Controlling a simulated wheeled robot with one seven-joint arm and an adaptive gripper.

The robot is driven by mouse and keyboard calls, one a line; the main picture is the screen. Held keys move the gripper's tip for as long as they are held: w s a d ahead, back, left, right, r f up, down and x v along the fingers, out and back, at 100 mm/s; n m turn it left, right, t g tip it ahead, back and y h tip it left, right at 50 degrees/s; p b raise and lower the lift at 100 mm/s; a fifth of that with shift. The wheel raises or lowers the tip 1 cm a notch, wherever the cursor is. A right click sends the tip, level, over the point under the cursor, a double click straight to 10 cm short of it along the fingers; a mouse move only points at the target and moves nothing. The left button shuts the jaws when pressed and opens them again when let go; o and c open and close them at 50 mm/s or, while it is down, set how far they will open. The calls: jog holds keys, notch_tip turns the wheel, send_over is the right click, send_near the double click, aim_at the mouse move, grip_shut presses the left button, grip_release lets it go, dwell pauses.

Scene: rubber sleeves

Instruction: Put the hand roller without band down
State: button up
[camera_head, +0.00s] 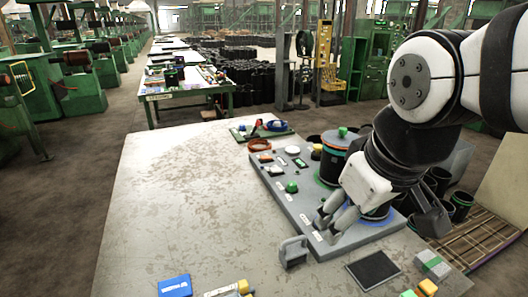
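A grey U-shaped piece (292,252), which may be the hand roller, stands on the table at the front left corner of the grey panel. I see no band on it, but it is small and I cannot be sure what it is. My gripper (326,226) reaches down over the front left part of the panel, just right of and behind the grey piece. Its two fingers show a gap between them, and I see nothing held. The grey piece looks apart from the fingertips. My arm hides part of the panel's right side.
The grey panel (285,205) carries buttons, a black drum (338,160) with a green knob and a blue-ringed round station (376,213). A black pad (373,270), a blue box (174,286) and small blocks lie in front. The worn table (185,190) is clear at left.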

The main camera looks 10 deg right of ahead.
jog(key=s+m, duration=0.1)
jog(key=s, duration=0.1)
jog(key=s+m, duration=0.2)
jog(key=shift+s+a+r+t, duration=0.15)
jog(key=shift+s+t, duration=0.05)
jog(key=shift+t, duration=0.1)
dwell(1.0)
